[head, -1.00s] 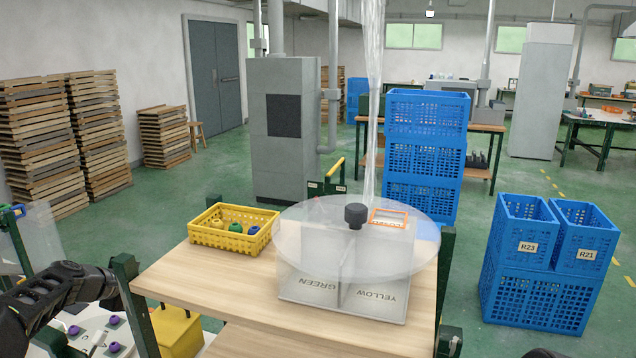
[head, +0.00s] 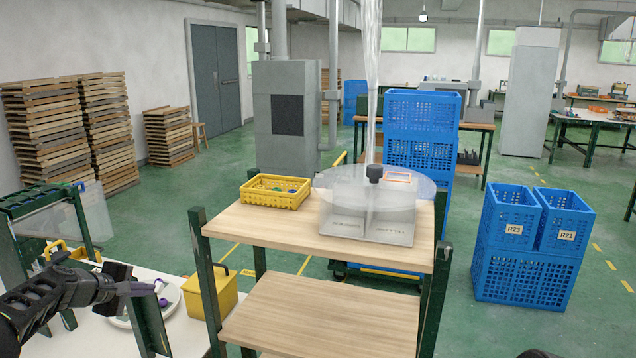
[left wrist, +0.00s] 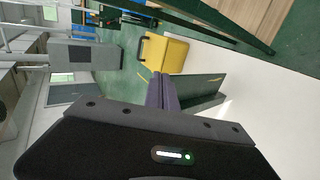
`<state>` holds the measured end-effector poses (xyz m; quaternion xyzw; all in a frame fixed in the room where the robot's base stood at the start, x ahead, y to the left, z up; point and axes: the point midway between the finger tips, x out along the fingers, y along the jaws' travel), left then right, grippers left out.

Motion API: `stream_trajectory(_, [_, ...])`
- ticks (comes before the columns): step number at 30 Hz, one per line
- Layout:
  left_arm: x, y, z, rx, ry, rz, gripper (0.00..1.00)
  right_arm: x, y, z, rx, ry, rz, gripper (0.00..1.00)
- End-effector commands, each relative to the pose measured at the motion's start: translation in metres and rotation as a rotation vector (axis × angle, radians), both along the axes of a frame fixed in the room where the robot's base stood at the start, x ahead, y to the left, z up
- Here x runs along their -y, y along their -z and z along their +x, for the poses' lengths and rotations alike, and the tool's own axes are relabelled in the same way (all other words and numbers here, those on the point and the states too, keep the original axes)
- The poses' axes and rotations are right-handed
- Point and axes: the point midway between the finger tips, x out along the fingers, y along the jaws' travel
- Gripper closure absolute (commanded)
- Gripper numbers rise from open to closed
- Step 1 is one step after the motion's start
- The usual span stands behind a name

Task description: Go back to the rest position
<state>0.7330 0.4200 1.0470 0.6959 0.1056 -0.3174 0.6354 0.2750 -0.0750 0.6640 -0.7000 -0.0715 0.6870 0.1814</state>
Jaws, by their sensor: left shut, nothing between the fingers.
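My left arm comes in from the left in the head view. Its gripper (head: 158,290) is shut and empty, over the white table (head: 105,335) at the lower left. In the left wrist view its purple fingers (left wrist: 162,92) are together, with the floor and a yellow box beyond them. My right gripper is not in view; only a small dark piece shows at the bottom edge of the head view.
A wooden shelf stand (head: 270,222) carries a yellow basket (head: 275,198) and a clear two-part bin (head: 345,228) under a round transparent disc. Blue crates (head: 530,276) stand right, with open green floor around.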

Motion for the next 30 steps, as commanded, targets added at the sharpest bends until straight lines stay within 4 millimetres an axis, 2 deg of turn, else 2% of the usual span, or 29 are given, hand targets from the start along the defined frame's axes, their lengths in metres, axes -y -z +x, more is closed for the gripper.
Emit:
stream_trajectory(5, [-0.015,0.002,0.005,0.025,-0.027,0.075,1.0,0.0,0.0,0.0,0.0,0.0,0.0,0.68])
stream_trajectory(11, [-0.02,0.04,-0.003,-0.007,-0.04,0.177,1.0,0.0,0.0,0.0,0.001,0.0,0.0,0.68])
stream_trajectory(17, [-0.008,0.098,-0.02,-0.072,-0.014,0.269,1.0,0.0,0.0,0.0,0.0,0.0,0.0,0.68])
stream_trajectory(23, [0.031,0.175,-0.052,-0.156,0.075,0.37,1.0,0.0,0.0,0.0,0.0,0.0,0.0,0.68])
stream_trajectory(26, [0.067,0.226,-0.083,-0.208,0.164,0.43,1.0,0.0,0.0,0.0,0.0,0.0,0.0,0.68])
stream_trajectory(30, [0.135,0.295,-0.147,-0.271,0.345,0.51,1.0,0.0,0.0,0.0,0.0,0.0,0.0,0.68])
